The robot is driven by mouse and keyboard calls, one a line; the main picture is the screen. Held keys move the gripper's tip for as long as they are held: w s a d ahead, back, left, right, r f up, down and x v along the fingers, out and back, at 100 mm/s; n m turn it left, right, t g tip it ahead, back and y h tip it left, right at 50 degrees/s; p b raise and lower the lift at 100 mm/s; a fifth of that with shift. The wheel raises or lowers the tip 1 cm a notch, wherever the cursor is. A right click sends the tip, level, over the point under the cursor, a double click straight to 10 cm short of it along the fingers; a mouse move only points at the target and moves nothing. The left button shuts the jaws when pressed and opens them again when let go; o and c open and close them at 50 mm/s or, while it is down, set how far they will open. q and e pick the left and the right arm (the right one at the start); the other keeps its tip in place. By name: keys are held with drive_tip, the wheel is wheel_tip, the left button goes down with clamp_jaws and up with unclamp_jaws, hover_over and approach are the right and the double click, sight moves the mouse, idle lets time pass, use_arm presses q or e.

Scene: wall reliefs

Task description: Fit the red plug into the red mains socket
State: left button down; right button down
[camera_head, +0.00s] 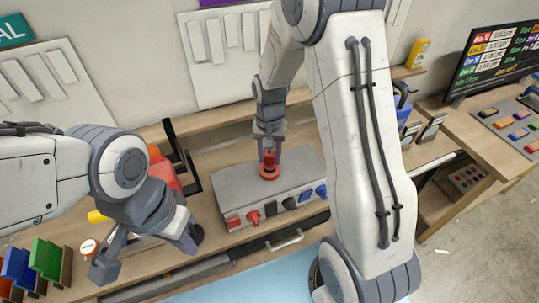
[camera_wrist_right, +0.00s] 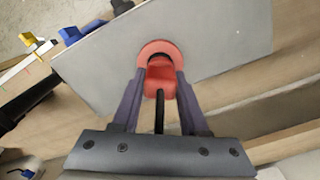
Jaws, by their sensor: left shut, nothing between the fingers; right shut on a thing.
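The red plug (camera_head: 268,158) is upright between the fingers of my right gripper (camera_head: 268,146), which is shut on it. The plug is at the round red mains socket (camera_head: 269,173) on top of the grey box (camera_head: 225,191). In the right wrist view the plug (camera_wrist_right: 161,76) is gripped from both sides, its black cable (camera_wrist_right: 159,112) trailing between the fingers. It overlaps the red socket ring (camera_wrist_right: 174,46); I cannot tell how deep it sits. My left gripper (camera_head: 147,252) is shut and empty, low at the left, away from the box.
Several red, black and blue fittings, including a red one (camera_head: 253,217), line the box's front. A black bracket (camera_head: 190,170) stands left of the box. A panel table is at the right.

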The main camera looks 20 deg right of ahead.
sight(269, 152)
idle(0.4)
drive_tip(key=shift+f+b, duration=0.8)
drive_tip(key=shift+f, duration=0.4)
drive_tip(key=shift+c, duration=1.8)
unclamp_jaws()
drive_tip(key=shift+r, duration=0.1)
drive_tip(key=shift+r, duration=0.25)
wheel_tip(269, 152, up, 10)
drive_tip(key=shift+f+b, duration=0.1)
drive_tip(key=shift+b, duration=1.1)
